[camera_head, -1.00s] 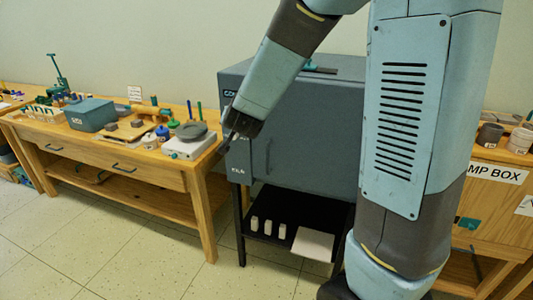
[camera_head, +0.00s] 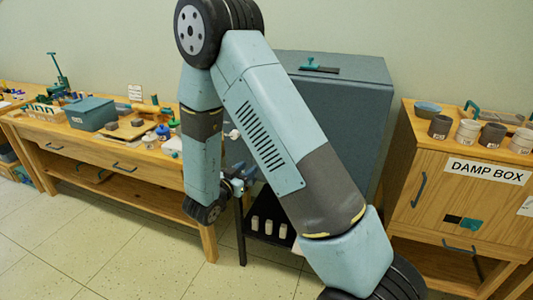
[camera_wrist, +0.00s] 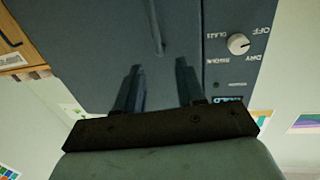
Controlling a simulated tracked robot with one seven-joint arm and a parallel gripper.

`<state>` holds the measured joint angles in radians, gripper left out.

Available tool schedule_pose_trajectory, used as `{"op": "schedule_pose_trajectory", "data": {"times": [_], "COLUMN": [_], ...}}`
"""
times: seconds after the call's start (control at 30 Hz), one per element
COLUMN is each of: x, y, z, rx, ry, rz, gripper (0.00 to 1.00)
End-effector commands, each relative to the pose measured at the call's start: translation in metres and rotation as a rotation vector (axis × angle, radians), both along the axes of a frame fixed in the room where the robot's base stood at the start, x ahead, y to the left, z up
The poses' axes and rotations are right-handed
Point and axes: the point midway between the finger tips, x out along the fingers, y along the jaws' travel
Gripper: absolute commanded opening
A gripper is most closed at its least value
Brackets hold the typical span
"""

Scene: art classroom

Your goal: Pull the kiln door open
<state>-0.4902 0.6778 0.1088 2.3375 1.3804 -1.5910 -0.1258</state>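The kiln (camera_head: 345,110) is a grey-blue box on a dark stand; in the head view my arm hides most of its front. In the wrist view, which is upside down, the kiln door (camera_wrist: 90,45) fills the upper middle and looks closed. Its thin bar handle (camera_wrist: 154,27) stands out near the top, beside the panel with the white knob (camera_wrist: 238,44). My gripper (camera_wrist: 157,68) is open and empty, its fingers pointing towards the door. The handle lies beyond the fingertips, in line with the gap, not between them.
A wooden table (camera_head: 140,180) with pottery tools stands left of the kiln. The damp box cabinet (camera_head: 410,160) with cups on top stands to the right. White blocks (camera_head: 268,227) sit on the shelf under the kiln. The floor (camera_head: 100,250) in front is clear.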

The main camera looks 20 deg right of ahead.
Motion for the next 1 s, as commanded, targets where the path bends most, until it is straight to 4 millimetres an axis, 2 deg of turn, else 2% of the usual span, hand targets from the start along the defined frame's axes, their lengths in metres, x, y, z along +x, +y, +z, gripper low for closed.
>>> {"op": "schedule_pose_trajectory", "data": {"times": [0.13, 0.27, 0.8, 1.0], "x": [-0.003, 0.005, 0.066, 0.083], "y": [-0.002, -0.011, -0.079, -0.096], "z": [-0.003, -0.002, -0.002, -0.003], "rx": [-0.028, -0.029, -0.027, -0.026], "ry": [-0.003, -0.005, -0.005, -0.004], "rz": [-0.017, -0.019, -0.019, -0.019], "gripper": [0.39, 0.39, 0.39, 0.39]}}
